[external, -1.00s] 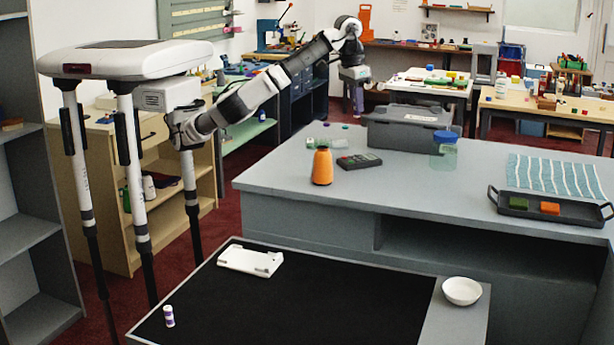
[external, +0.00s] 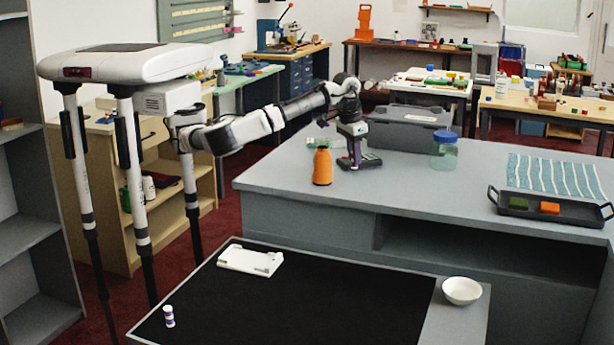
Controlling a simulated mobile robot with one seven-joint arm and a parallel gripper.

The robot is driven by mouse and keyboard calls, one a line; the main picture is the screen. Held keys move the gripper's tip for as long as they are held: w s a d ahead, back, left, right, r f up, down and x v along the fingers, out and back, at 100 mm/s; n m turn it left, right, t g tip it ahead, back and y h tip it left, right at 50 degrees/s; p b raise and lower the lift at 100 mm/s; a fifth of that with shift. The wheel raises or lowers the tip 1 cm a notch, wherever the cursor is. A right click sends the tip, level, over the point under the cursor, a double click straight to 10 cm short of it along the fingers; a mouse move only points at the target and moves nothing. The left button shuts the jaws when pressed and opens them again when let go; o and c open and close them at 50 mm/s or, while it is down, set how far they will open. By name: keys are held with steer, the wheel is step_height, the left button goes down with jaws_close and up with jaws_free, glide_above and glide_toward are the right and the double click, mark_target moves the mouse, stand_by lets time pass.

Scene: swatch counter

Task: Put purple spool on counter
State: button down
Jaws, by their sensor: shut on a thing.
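My gripper (external: 356,160) is low over the grey counter (external: 450,185), just right of an orange cone-shaped spool (external: 322,166). It is shut on a small purple thing (external: 353,152), seemingly the purple spool, mostly hidden by the fingers. I cannot tell whether the purple thing touches the counter top.
A dark grey case (external: 408,130) and a blue-lidded clear jar (external: 444,152) stand behind and right of my gripper. A dark calculator (external: 371,157) lies partly hidden behind it. A black tray (external: 520,212) is at the right. The counter's middle is clear.

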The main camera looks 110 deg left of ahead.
mark_target(354, 168)
steer(key=shift+f, duration=1.85)
steer(key=shift+f, duration=0.2)
steer(key=c, duration=1.4)
jaws_free()
steer(key=shift+o, duration=0.2)
steer(key=shift+r, duration=0.15)
step_height(354, 168, up, 12)
steer(key=s+d, duration=0.1)
steer(key=shift+s+d, duration=0.15)
